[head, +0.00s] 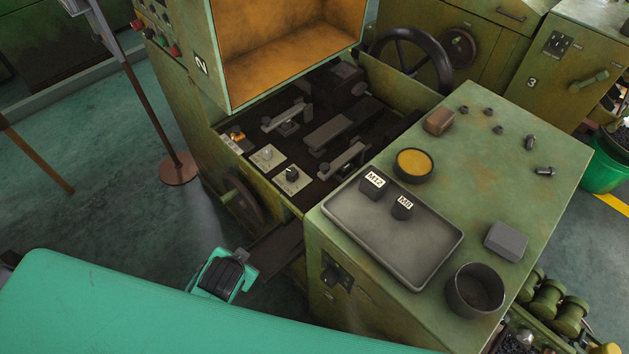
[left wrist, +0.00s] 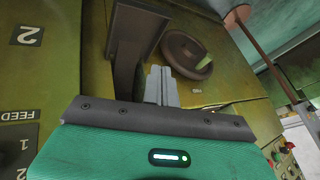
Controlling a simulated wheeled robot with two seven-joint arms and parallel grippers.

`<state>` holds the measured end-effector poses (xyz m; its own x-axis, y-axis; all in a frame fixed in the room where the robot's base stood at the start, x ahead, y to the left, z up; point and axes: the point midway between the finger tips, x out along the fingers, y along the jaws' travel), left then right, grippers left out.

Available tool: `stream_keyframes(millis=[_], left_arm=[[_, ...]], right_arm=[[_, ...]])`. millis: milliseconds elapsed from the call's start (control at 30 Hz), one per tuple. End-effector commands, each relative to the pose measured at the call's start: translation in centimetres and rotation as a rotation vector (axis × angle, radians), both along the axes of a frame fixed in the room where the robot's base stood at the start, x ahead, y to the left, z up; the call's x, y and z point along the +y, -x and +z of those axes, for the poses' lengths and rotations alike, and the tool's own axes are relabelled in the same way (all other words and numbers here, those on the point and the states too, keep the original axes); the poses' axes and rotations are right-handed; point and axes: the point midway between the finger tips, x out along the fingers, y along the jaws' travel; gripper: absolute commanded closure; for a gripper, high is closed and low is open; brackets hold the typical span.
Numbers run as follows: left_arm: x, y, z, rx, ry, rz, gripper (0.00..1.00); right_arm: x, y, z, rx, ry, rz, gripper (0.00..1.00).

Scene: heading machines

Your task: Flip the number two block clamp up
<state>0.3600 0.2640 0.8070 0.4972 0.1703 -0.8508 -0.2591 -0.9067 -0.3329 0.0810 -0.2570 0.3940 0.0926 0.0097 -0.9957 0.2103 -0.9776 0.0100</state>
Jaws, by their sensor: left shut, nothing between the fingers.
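The number two machine (head: 185,110) is green and has an open bay of dark metal parts under a raised orange-lined cover (head: 290,60). In the bay, one grey bar-like clamp (head: 285,118) lies toward the back and a second (head: 342,160) toward the front. I cannot tell which is the block clamp. My left gripper (head: 226,274) is low in front of the machine, below the bay and apart from both clamps. Its shut fingers show in the left wrist view (left wrist: 160,86), with nothing between them. My right gripper is in neither view.
A handwheel (head: 242,198) and a dark chute (head: 277,250) stick out of the machine near my left gripper; both show in the left wrist view. The green bench (head: 480,150) at right carries a grey tray (head: 390,240), bowls and small parts.

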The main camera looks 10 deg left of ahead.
Motion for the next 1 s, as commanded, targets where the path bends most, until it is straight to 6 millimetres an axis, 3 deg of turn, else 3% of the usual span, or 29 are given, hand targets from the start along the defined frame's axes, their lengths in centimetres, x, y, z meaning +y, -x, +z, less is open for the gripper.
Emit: stream_keyframes(millis=[33,200,367,533,800,1000], left_arm=[[0.9,-1.3,2.3,-0.063,-0.071,-0.031,1.0],[3.2,-5.5,7.4,-0.247,-0.33,-0.158,1.0],[4.1,-9.0,11.2,-0.391,-0.589,-0.3,1.0],[3.5,-12.3,14.5,-0.516,-0.878,-0.48,1.0],[0.0,-16.2,16.8,-0.648,-1.344,-0.836,1.0],[-3.7,-18.1,15.6,-0.693,-1.671,-1.159,1.0]], right_arm=[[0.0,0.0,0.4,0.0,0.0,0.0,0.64],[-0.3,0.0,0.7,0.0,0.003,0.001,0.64],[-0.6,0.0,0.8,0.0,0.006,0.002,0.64],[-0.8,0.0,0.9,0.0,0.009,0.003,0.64],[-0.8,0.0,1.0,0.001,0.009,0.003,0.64],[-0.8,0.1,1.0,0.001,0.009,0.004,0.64]])
